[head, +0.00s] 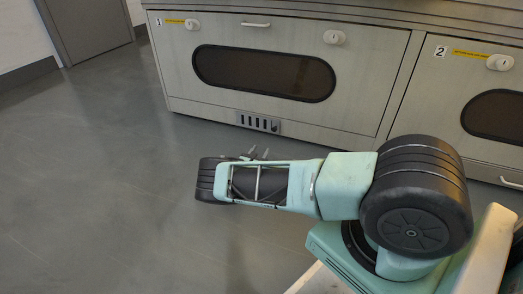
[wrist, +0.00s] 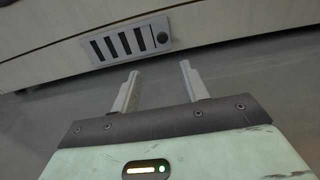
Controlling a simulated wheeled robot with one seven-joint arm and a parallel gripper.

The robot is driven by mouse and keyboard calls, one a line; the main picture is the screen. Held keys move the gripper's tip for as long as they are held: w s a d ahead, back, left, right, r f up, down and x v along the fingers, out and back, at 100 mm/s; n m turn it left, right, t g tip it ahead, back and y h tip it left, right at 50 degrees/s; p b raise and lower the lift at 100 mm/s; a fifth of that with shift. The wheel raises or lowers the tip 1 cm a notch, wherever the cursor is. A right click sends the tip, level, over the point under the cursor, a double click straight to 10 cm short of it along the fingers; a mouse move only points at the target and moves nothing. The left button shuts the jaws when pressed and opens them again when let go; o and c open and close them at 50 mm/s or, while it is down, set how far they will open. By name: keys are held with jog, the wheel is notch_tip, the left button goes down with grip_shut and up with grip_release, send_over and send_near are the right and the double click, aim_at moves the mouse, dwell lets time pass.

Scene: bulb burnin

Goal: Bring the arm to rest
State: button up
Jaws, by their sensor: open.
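My gripper (wrist: 158,82) shows in the wrist view with its two grey fingers apart and nothing between them. In the head view, my arm stretches to the left, low over the floor. There the fingertips of my gripper (head: 259,153) show only as small grey tips behind the arm. The gripper is in front of the cabinet marked 1 (head: 185,110) and appears apart from it.
Cabinet 1 has a dark oval window (head: 263,73), a top handle (head: 256,24), a white knob (head: 334,37) and a vented panel (head: 257,122), also in the wrist view (wrist: 130,42). Cabinet 2 (head: 455,75) stands right. Grey floor (head: 90,170) is clear at left; a door (head: 88,25) is behind.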

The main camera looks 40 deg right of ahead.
jog(key=shift+s+a, duration=0.3)
jog(key=shift+a, duration=0.3)
jog(key=s+a+r+m+g+y+p, duration=0.1)
jog(key=s+a+r+m+g+p, duration=0.15)
jog(key=r+m, duration=0.2)
jog(key=s+a+r+m+g+p, duration=0.1)
jog(key=r+m+g+p, duration=0.1)
jog(key=r+m+g, duration=0.3)
jog(key=s+a+r+m+g+y+p, duration=0.1)
jog(key=s+a+r+m+y+p, duration=0.45)
jog(key=a+r, duration=0.75)
jog(key=s+a+r+g+y+p, duration=0.15)
jog(key=s+a+r+y, duration=0.5)
jog(key=a+r, duration=0.7)
jog(key=s+a+r+t+y+p, duration=0.15)
jog(key=s+a+r+p, duration=0.35)
jog(key=s+r, duration=0.6)
jog(key=s+a+r+y+p, duration=0.2)
jog(key=s+a+r, duration=0.55)
jog(key=s, duration=0.65)
notch_tip(320, 180, up, 40)
jog(key=d+m+p, duration=0.1)
jog(key=p, duration=3.7)
jog(key=shift+s+f, duration=0.15)
jog(key=shift+s, duration=0.05)
